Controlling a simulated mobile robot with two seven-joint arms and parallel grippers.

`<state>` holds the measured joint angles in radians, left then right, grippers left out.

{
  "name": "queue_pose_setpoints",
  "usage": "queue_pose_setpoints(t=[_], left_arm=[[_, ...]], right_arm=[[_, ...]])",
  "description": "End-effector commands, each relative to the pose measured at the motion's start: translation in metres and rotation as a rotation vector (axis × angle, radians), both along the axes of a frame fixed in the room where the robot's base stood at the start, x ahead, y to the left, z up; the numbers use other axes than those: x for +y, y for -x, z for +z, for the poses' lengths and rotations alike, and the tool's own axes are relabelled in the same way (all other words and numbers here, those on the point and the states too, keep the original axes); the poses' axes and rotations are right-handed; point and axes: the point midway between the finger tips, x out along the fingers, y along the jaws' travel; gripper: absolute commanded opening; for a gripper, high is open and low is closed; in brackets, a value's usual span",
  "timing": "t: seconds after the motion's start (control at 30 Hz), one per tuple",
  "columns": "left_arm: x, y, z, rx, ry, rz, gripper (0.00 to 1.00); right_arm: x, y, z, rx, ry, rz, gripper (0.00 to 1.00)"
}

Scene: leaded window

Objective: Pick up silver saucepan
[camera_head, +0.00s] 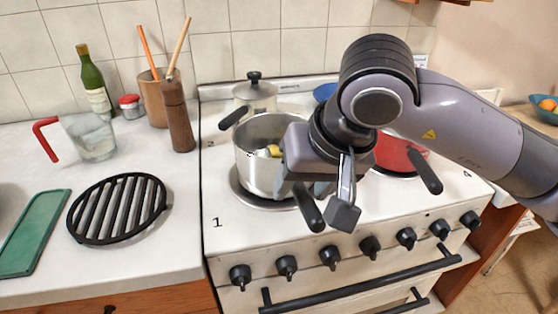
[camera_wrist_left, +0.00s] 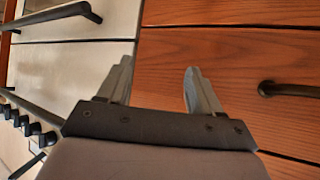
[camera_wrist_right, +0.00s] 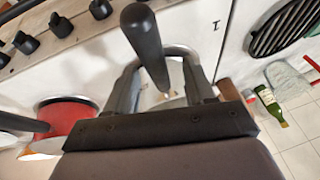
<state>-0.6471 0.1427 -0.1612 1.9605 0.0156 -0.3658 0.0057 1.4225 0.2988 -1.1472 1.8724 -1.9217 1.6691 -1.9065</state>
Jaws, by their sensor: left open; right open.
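The silver saucepan (camera_head: 262,165) stands on the front-left burner, its black handle (camera_head: 308,208) pointing to the stove's front. Something small and yellow shows inside it. My right gripper (camera_head: 325,203) is open at the saucepan's near right side, beside the handle, and hides part of the pan. In the right wrist view the handle (camera_wrist_right: 146,42) runs between the open fingers (camera_wrist_right: 160,85); contact cannot be told. My left gripper (camera_wrist_left: 158,66) is open and empty in front of wooden drawer fronts, and is out of the head view.
A lidded pot (camera_head: 257,95) stands behind the saucepan. A red pan (camera_head: 402,152) with a black handle is to the right, partly behind my arm. Knobs and an oven rail (camera_head: 360,281) line the stove front. A black trivet (camera_head: 117,208) lies on the left counter.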

Motion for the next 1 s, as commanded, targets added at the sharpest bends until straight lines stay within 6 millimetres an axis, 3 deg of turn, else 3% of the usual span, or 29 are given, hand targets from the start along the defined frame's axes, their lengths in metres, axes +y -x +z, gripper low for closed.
queue_pose_setpoints(t=[0.3, 0.57, 0.67, 0.73, 0.77, 1.0], left_arm=[[0.0, 0.003, 0.004, 0.003, -0.005, -0.002, 0.65], [0.0, 0.003, 0.004, 0.003, -0.005, -0.001, 0.65], [0.0, 0.003, 0.004, 0.002, -0.004, 0.0, 0.65], [0.001, 0.003, 0.004, 0.002, -0.004, 0.0, 0.65], [0.001, 0.003, 0.004, 0.002, -0.004, 0.0, 0.65], [0.001, 0.002, 0.005, 0.002, -0.004, 0.001, 0.65]], right_arm=[[0.01, -0.017, -0.036, 0.003, 0.0, 0.0, 0.54], [0.011, -0.019, -0.04, 0.001, 0.0, 0.0, 0.54], [0.011, -0.019, -0.039, 0.0, 0.0, 0.0, 0.28], [0.01, -0.019, -0.039, 0.0, 0.0, 0.0, 0.05], [0.01, -0.019, -0.039, 0.0, 0.0, -0.001, 0.0], [0.011, -0.02, -0.036, -0.006, -0.004, 0.0, 0.0]])
